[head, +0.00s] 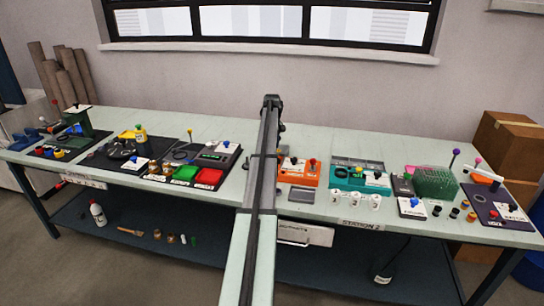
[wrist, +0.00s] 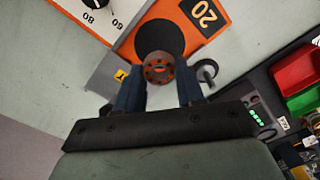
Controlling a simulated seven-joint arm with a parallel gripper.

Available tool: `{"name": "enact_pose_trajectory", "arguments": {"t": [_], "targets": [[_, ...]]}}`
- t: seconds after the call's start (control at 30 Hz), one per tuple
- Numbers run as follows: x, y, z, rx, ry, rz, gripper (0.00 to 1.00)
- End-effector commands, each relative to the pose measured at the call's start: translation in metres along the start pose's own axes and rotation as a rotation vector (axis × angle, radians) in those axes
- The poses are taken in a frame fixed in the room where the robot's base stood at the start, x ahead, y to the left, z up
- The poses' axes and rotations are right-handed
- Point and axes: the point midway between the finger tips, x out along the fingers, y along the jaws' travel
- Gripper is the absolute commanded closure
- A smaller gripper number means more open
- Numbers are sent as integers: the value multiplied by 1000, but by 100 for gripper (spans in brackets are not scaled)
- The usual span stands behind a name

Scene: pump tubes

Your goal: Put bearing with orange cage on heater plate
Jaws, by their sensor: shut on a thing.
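In the wrist view, my gripper (wrist: 160,78) is shut on a bearing with an orange cage (wrist: 158,69). The bearing is a small dark ring with orange spots, held between the two fingertips. It overlaps the lower part of the round black heater plate (wrist: 157,35) in the picture. Whether it touches the plate or hangs above it I cannot tell. The orange unit (head: 308,178) also shows in the head view, where my arm hides the gripper and bearing.
In the wrist view, a white panel with a black knob (wrist: 97,4) is at the upper left. A dark ring-shaped part (wrist: 206,73) is close right of the fingers. A red tray (wrist: 294,68) lies at the right. In the head view, a teal unit (head: 345,178) stands right of the orange one.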

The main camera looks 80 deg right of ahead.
Motion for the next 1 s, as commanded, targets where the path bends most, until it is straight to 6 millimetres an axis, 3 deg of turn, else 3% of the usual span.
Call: {"name": "enact_pose_trajectory", "arguments": {"t": [0.5,0.93,0.97,1.0], "targets": [[54,0,0,1,0,0,94],[59,0,0,1,1,1,94],[59,0,0,1,1,1,60],[59,0,0,1,1,1,56]]}}
